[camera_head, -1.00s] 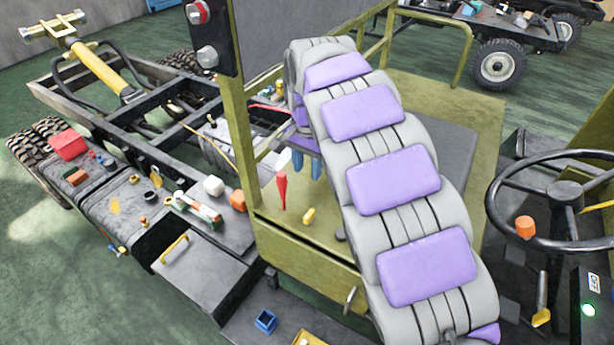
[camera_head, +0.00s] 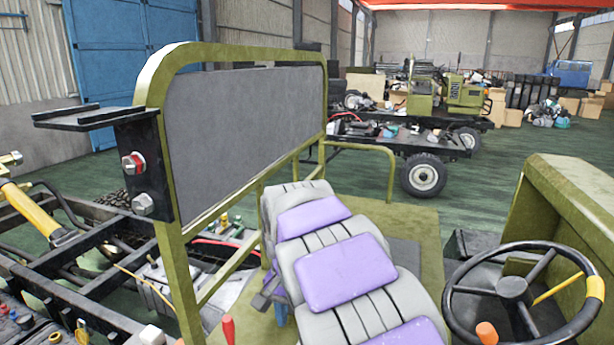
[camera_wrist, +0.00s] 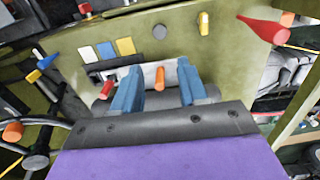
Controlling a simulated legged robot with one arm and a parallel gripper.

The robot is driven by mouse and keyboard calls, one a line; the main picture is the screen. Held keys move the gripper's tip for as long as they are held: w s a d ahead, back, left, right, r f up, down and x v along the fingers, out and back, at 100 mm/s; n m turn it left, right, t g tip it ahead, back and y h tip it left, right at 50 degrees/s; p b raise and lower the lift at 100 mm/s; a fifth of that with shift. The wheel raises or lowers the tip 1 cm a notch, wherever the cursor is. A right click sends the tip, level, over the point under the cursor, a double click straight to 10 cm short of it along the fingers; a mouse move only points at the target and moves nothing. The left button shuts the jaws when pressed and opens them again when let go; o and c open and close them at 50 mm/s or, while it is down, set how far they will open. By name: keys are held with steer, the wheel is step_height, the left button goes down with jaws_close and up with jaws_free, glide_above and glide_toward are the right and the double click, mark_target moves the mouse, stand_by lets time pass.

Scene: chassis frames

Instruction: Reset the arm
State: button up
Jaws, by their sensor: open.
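My gripper (camera_wrist: 160,90) has two blue fingers that stand apart in the wrist view, with nothing held. A small orange cylinder (camera_wrist: 160,78) shows in the gap between the fingers, apparently beyond them on a pale strip. In the head view my grey and purple arm reaches away from the lower right, bent down at its far end. Only part of one blue finger (camera_head: 281,315) shows there, beside the arm. The fingertips are hidden in the head view. A red handle-like tool (camera_head: 228,329) stands left of the finger; it also shows in the wrist view (camera_wrist: 262,28).
A green frame with a dark panel (camera_head: 245,135) stands left of my arm. A black steering wheel (camera_head: 515,290) is at the right. Black chassis rails (camera_head: 85,275) lie at the left. A second vehicle (camera_head: 425,130) stands farther back, with open green floor (camera_head: 400,190) before it.

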steer(key=s+d+b, duration=0.2)
steer(key=s+d, duration=0.4)
steer(key=d, duration=0.1)
steer(key=s+d+f+n+b, duration=0.1)
steer(key=s+d+f, duration=0.2)
steer(key=s, duration=0.6)
steer(key=s+d+f+n+g+b, duration=0.1)
steer(key=s+d+f, duration=0.3)
steer(key=s, duration=0.4)
steer(key=s+d+f+n+b, duration=0.2)
steer(key=s+d+f, duration=0.1)
steer(key=s, duration=0.6)
steer(key=shift+s+d+f+g+b, duration=0.25)
steer(key=shift+s+f+g+b, duration=0.1)
steer(key=shift+f, duration=0.25)
